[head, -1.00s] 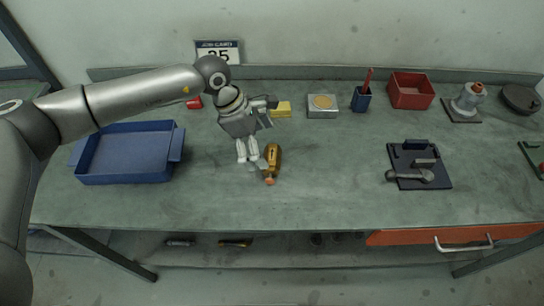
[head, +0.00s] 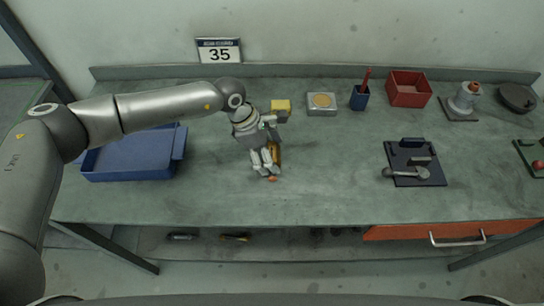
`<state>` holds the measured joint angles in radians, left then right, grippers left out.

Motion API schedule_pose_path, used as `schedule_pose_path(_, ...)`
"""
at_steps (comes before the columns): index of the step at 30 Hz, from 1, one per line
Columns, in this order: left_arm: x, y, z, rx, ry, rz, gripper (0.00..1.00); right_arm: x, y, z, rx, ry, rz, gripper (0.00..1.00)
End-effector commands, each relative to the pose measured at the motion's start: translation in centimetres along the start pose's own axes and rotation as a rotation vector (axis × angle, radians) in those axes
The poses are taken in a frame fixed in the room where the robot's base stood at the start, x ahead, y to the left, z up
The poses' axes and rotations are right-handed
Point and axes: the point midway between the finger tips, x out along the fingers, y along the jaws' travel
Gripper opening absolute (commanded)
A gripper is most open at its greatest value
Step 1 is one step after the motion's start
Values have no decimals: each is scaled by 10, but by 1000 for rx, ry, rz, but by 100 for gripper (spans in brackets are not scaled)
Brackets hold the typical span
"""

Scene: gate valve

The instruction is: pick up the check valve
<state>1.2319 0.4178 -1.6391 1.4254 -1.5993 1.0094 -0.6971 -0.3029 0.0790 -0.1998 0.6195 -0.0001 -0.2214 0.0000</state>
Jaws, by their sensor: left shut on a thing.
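The check valve (head: 277,152) is a small brass-coloured body with an orange end, lying on the green workbench left of its middle. My left gripper (head: 267,172) reaches down over it from above and is shut on it. The fingers hide much of the valve, and the orange end shows just below the fingertips. The valve appears at bench level; I cannot tell whether it is lifted. My right gripper is not in the head view.
A blue tray (head: 88,166) stands to the left. A yellow block (head: 281,106), a grey box (head: 321,112), a blue cup (head: 360,98) and a red bin (head: 409,90) stand along the back. A dark plate with a fixture (head: 408,178) lies to the right. Bench between is clear.

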Motion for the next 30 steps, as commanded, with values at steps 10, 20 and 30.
schedule_pose_path(10,0,-1,0,1,2,-1,49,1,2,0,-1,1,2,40)
schedule_pose_path(20,-29,-1,12,2,-1,1,44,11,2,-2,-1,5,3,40)
schedule_pose_path(30,-81,-57,39,7,-1,2,44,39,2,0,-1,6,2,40)
